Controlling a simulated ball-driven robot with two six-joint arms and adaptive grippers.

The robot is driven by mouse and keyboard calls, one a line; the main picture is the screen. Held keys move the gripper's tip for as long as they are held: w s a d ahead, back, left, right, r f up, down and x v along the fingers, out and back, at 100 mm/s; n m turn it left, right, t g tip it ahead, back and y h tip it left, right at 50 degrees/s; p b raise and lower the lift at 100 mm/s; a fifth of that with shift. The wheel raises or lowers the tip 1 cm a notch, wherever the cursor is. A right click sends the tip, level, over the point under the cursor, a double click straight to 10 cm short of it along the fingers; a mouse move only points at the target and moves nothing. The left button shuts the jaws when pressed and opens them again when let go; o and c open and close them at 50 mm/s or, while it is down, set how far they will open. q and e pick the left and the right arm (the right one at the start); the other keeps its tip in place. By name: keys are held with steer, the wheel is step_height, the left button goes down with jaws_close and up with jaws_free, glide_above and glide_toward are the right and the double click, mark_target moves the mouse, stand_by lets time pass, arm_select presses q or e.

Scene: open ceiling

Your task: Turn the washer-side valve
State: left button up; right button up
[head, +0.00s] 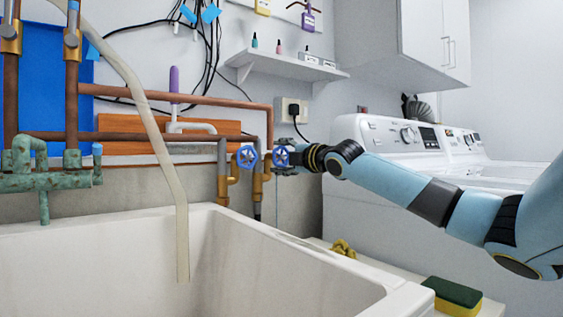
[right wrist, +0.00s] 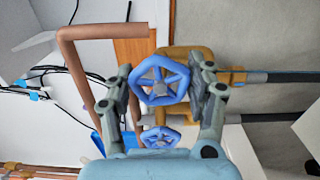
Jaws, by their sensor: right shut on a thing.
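Two blue valve wheels stand side by side on brass fittings behind the sink. The right-hand one, nearer the washer, is the washer-side valve (head: 281,156); the other blue valve wheel (head: 247,156) is just to its left. My right gripper (head: 287,158) reaches in from the right and is shut on the washer-side valve. In the right wrist view, the held wheel (right wrist: 161,79) sits between the two fingers, which touch its opposite sides. The second wheel (right wrist: 160,137) shows below it, outside the fingertips. My left gripper is not in view.
The white sink (head: 100,250) lies below, with a pale hose (head: 170,170) hanging into it. Copper pipes (head: 180,101) run left of the valves. White washing machines (head: 385,150) stand behind my right arm. A sponge (head: 453,294) lies at the lower right. A shelf (head: 290,66) is above.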

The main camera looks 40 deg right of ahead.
steer(key=shift+f+n, duration=0.35)
steer(key=shift+n, duration=0.65)
steer(key=shift+n+b, duration=0.4)
steer(key=shift+n, duration=0.1)
steer(key=n+b, duration=0.1)
steer(key=n, duration=0.3)
steer(key=shift+r, duration=0.1)
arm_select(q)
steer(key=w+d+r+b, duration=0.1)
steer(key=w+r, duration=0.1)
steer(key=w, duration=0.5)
arm_select(e)
steer(key=n, duration=0.5)
steer(key=shift+n, duration=0.4)
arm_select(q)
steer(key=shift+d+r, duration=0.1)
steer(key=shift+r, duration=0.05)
arm_select(e)
steer(key=shift+r, duration=0.1)
steer(key=o, duration=1.2)
steer(key=shift+r, duration=0.15)
step_height(320, 180, up, 10)
steer(key=shift+f, duration=0.1)
